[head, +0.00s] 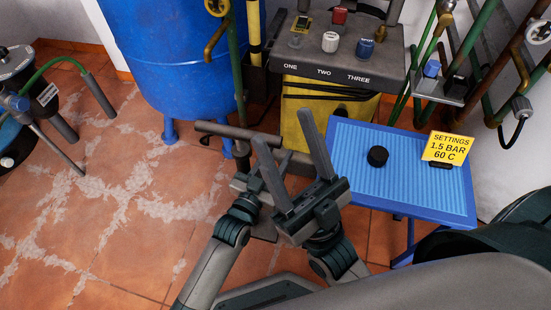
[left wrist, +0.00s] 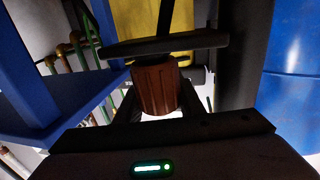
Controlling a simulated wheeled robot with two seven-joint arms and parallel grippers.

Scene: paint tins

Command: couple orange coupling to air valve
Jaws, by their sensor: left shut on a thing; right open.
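A reddish-brown ribbed cylinder (left wrist: 157,89) sits between the fingers of my left gripper (left wrist: 158,105) in the left wrist view. It looks like the orange coupling in shade. A dark plate or bar (left wrist: 165,43) crosses just beyond its far end; I cannot tell whether they touch. In the head view my left gripper (head: 258,183) is low, largely covered by my right gripper, and the cylinder is hidden there. My right gripper (head: 283,126) is open and empty, its two long fingers pointing up the picture. I cannot single out the air valve with certainty.
A grey panel (head: 290,70) labelled ONE, TWO, THREE carries red, white and blue knobs. A blue table (head: 410,185) with a black puck (head: 377,156) and a yellow settings sign (head: 448,147) stands right. A blue drum (head: 165,60) stands behind; tiled floor (head: 110,230) is open at left.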

